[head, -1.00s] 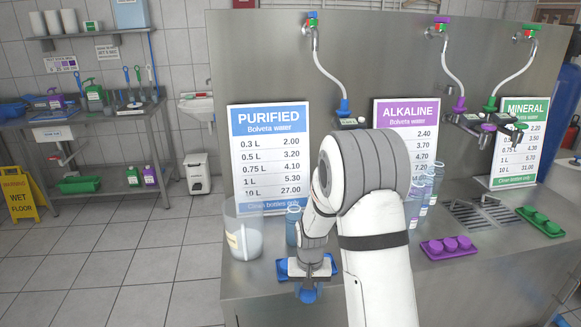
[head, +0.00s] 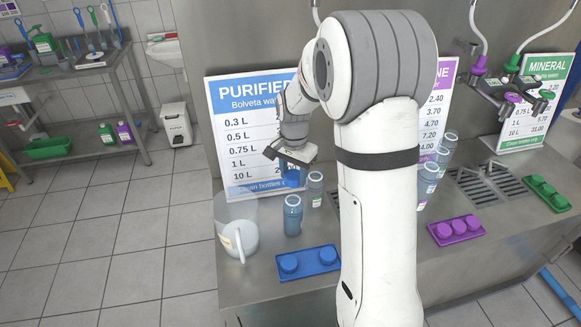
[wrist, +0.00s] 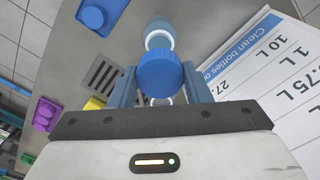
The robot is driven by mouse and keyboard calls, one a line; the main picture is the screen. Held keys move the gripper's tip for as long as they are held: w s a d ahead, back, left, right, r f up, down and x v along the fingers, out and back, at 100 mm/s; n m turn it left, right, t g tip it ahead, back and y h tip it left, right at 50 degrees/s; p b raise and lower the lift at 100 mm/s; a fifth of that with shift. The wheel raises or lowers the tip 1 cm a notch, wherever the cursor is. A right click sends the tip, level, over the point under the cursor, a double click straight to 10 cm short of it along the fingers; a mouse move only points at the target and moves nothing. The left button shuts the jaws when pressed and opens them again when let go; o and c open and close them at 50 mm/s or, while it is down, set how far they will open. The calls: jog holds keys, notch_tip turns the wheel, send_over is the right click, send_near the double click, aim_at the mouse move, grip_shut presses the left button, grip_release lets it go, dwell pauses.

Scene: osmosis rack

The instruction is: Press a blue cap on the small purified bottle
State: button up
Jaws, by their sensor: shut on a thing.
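In the head view my gripper (head: 291,168) is shut on a blue cap (head: 291,180) and holds it in the air before the purified sign. The wrist view shows the cap (wrist: 161,73) between both fingers. Two blue-tinted bottles stand upright below: a nearer one (head: 292,217) and one (head: 315,192) behind it to the right. Their sizes are hard to compare. One open bottle neck (wrist: 160,38) shows beyond the cap in the wrist view; another pale rim is mostly hidden under it. A blue tray (head: 333,261) with two blue caps lies nearer the counter's front edge.
A clear jug (head: 228,215) stands left of the bottles. The purified sign (head: 238,150) leans close behind my gripper. My arm hides part of the counter. More bottles (head: 428,180), a purple cap tray (head: 437,237) and a green cap tray (head: 563,204) are to the right.

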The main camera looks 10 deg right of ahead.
aim_at(293, 196)
jog(key=shift+f+b, duration=1.5)
jog(key=shift+f, duration=0.95)
jog(key=shift+f+b, duration=0.4)
jog(key=shift+b, duration=0.05)
jog(key=shift+f, duration=0.3)
jog(key=o, duration=0.4)
jog(key=shift+c, duration=0.2)
jog(key=c, duration=0.4)
jog(key=shift+s+f+b, duration=0.15)
jog(key=shift+f+b, duration=0.35)
jog(key=shift+b, duration=0.1)
jog(key=shift+r, duration=0.1)
